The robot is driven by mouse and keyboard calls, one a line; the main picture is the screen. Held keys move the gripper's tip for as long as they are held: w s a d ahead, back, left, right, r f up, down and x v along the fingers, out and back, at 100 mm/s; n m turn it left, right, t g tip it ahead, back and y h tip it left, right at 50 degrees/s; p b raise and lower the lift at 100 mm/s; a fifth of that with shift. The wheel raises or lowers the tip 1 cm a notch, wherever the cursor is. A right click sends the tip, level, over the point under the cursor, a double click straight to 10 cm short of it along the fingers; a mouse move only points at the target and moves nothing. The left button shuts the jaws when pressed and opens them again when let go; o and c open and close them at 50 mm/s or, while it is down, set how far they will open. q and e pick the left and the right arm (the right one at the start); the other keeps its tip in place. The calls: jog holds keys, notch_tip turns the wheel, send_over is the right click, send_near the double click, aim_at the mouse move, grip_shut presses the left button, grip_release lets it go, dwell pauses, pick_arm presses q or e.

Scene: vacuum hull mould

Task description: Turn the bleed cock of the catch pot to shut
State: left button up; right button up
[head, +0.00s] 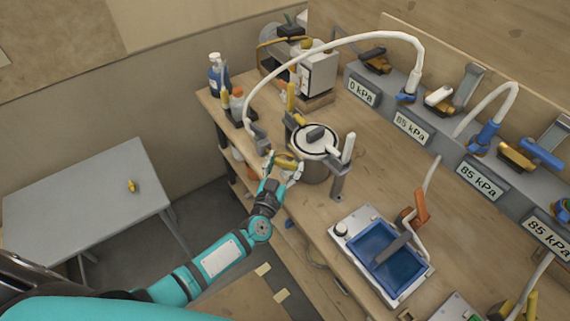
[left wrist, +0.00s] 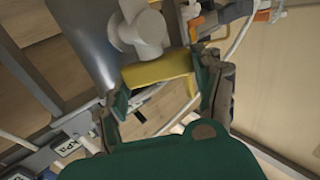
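The catch pot (head: 316,150) is a grey metal cylinder with a lid, standing near the left end of the bench. The bleed cock's yellow lever (head: 289,163) shows on the pot's left side. In the left wrist view the yellow lever (left wrist: 160,69) lies beside a pale round fitting (left wrist: 143,30) on the pot's grey wall (left wrist: 82,40). My left gripper (head: 284,172) is at the lever. Its two green-padded fingers (left wrist: 163,96) are spread apart, one at each end of the lever, with an open gap below it. Firm contact cannot be told. My right gripper is not in view.
A white hose (head: 345,42) arches over the pot. A blue tray (head: 387,257) lies to the right on the bench. Gauges marked 0 kPa (head: 361,91) and 85 kPa line the back. Bottles (head: 217,73) stand at the corner. A grey table (head: 85,205) is at left.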

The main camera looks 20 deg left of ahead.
pick_arm(q)
jog(key=c, duration=0.4)
jog(key=shift+c, duration=0.2)
jog(key=shift+h, duration=0.3)
jog(key=shift+a+f+m+h+b, duration=0.1)
jog(key=shift+f+m+h+b, duration=0.1)
jog(key=shift+m+h+b, duration=0.5)
jog(key=m+g+h+b, duration=0.1)
jog(key=m+h+b, duration=0.1)
jog(key=b, duration=0.3)
jog(key=m+g+h+b, duration=0.1)
jog(key=m+h+b, duration=0.1)
jog(key=h+b, duration=0.2)
jog(key=shift+a+f+b, duration=0.1)
jog(key=shift+a+b, duration=0.05)
jog(key=shift+b, duration=0.75)
jog(key=shift+r+m+g+h+b, duration=0.2)
jog(key=shift+m+g+h+b, duration=0.1)
jog(key=shift+g+h+b, duration=0.25)
jog(key=o, duration=1.2)
jog(key=shift+r+t+y, duration=0.1)
jog(key=shift+t+y, duration=0.15)
